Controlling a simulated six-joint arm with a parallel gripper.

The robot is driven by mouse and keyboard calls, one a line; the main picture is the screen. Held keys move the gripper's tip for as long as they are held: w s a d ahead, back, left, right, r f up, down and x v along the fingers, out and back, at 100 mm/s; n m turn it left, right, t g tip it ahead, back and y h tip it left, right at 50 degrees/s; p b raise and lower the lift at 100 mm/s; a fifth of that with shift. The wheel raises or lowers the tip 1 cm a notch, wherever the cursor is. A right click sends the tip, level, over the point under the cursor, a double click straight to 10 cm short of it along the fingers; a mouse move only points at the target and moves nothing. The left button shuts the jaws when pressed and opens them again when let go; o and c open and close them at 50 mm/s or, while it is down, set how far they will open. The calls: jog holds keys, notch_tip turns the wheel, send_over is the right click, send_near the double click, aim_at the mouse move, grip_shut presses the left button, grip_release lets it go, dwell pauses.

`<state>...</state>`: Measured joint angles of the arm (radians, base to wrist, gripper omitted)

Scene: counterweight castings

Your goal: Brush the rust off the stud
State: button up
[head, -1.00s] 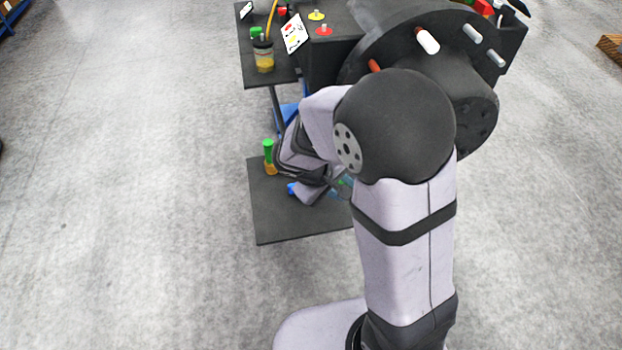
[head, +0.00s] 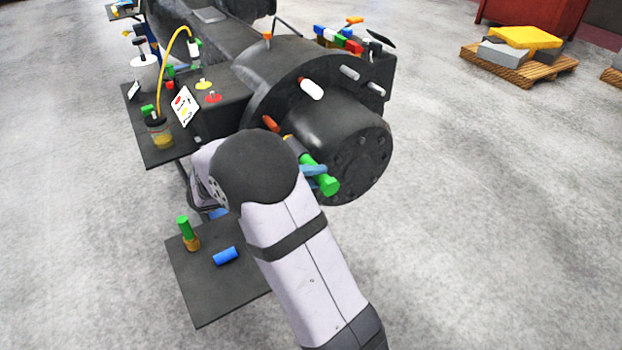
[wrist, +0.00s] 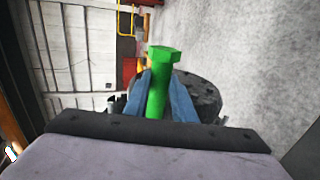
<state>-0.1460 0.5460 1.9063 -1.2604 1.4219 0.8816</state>
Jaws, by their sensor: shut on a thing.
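A rust-brown stud (head: 271,123) sticks out of the dark round flange of the casting (head: 335,135). A white stud (head: 311,88) and two grey studs (head: 350,72) stand farther along that flange. My gripper (head: 315,171), with blue fingers, is shut on a green-handled tool (head: 327,184). The tool's other end, with a yellowish tip, points up and left close to the rust-brown stud; I cannot tell if they touch. In the wrist view the green handle (wrist: 158,85) stands between the blue fingers. My arm hides part of the tool and the casting's lower left.
A low dark shelf (head: 205,295) holds an upright green-and-brown item (head: 188,233) and a blue cylinder (head: 226,256). The upper table (head: 165,153) holds a jar (head: 159,133) and a sign card (head: 185,106).

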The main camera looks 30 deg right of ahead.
jog(key=shift+b, duration=0.3)
jog(key=shift+w, duration=2.9)
jog(key=shift+b, duration=1)
jog(key=shift+w, duration=0.4)
jog(key=shift+w, duration=0.3)
jog(key=shift+w, duration=1.7)
jog(key=shift+w+r, duration=0.1)
jog(key=shift+w, duration=0.25)
jog(key=shift+w+p, duration=0.3)
jog(key=shift+w, duration=0.2)
